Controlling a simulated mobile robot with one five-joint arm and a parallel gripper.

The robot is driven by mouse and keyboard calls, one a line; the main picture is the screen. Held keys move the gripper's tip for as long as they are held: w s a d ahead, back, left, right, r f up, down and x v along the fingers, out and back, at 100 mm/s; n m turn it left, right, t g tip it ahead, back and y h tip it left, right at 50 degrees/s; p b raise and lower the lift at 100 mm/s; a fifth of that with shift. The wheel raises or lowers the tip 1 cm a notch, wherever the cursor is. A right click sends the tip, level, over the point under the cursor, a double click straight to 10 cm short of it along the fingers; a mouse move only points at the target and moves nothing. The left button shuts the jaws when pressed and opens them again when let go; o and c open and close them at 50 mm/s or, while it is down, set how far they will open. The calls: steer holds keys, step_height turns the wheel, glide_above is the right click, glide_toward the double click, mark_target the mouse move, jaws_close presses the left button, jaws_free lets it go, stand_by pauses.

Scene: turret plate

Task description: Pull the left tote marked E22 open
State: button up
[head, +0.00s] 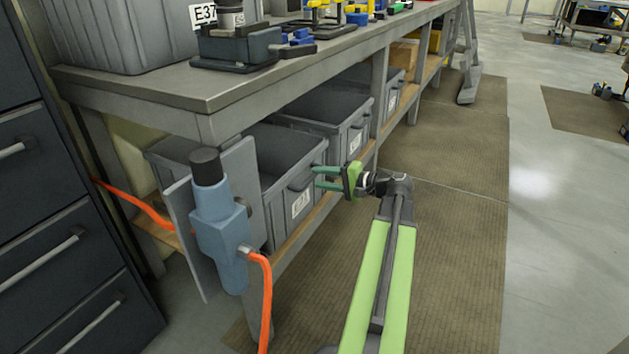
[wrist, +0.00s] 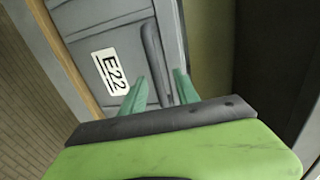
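The left tote (head: 292,180) is a grey open-topped bin on the low wooden shelf under the workbench, nearest to me. Its front carries a white label, which reads E22 in the wrist view (wrist: 110,71). A dark bar handle (wrist: 154,58) stands out from the tote front beside the label. My gripper (head: 318,178) is in front of the tote with its two green fingers pointing at the handle. In the wrist view the fingers (wrist: 160,85) are spread apart, with the handle's near end between or just beyond their tips. I cannot tell whether they touch it.
More grey totes (head: 330,115) stand farther along the shelf. A blue-grey device (head: 222,230) with an orange hose (head: 262,290) hangs at the bench's near corner. Dark drawers (head: 60,220) stand at the left. The matted floor (head: 460,250) on the right is clear.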

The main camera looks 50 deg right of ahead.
mark_target(313, 176)
steer(key=x, duration=0.4)
steer(key=shift+w, duration=0.1)
steer(key=c, duration=0.8)
jaws_close()
steer(key=shift+w+d+r, duration=0.1)
stand_by(0.4)
